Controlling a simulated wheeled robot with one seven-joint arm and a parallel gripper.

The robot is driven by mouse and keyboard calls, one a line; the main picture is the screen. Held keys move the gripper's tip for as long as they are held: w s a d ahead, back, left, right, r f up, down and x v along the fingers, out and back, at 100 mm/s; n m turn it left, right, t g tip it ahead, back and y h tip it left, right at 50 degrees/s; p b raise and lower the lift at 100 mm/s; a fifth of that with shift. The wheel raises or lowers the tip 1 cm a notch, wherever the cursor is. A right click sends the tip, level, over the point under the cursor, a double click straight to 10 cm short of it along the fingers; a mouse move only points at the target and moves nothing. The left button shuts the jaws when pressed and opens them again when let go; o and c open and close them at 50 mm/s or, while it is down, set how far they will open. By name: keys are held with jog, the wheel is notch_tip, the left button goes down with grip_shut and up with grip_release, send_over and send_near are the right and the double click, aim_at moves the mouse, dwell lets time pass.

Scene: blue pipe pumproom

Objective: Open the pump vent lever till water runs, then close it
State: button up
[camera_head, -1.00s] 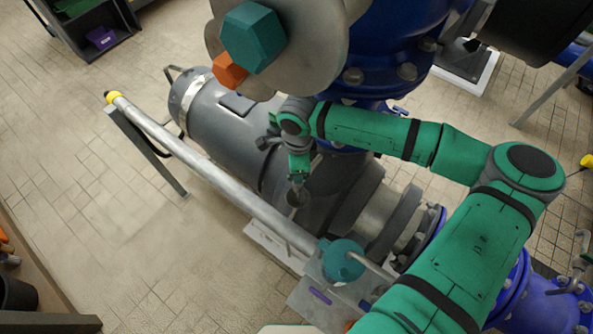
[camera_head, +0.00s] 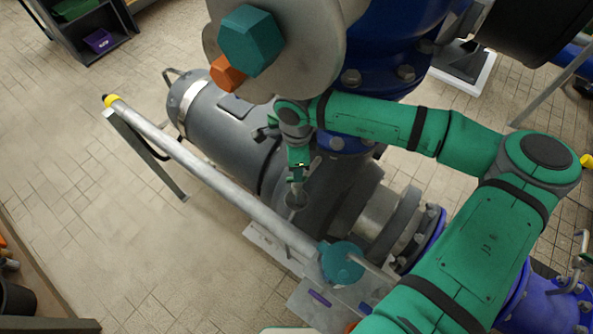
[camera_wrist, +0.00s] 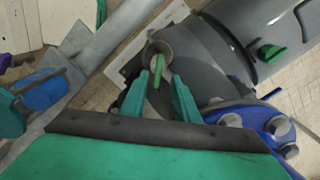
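A small green lever (camera_wrist: 158,68) shows in the wrist view, in front of a round grey cup (camera_wrist: 161,47) beside the dark pump body. I take it to be the vent lever. My gripper (camera_wrist: 158,82) has its two teal fingers apart, one on each side of the lever's near end, with gaps visible; I cannot tell if either touches it. In the head view, my gripper (camera_head: 297,178) points down just above the grey cup (camera_head: 297,199), and the lever is hard to make out there. No running water is visible.
A grey motor and pump body (camera_head: 225,125) lie behind my gripper. A long pale pipe (camera_head: 210,175) with a teal fitting (camera_head: 342,262) runs in front. Blue flanged pipework (camera_head: 390,45) stands above and behind.

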notch_tip(320, 180, up, 2)
jog(key=shift+w+d+r, duration=0.1)
jog(key=shift+w+r, duration=0.05)
jog(key=shift+r, duration=0.75)
jog(key=shift+s, duration=0.2)
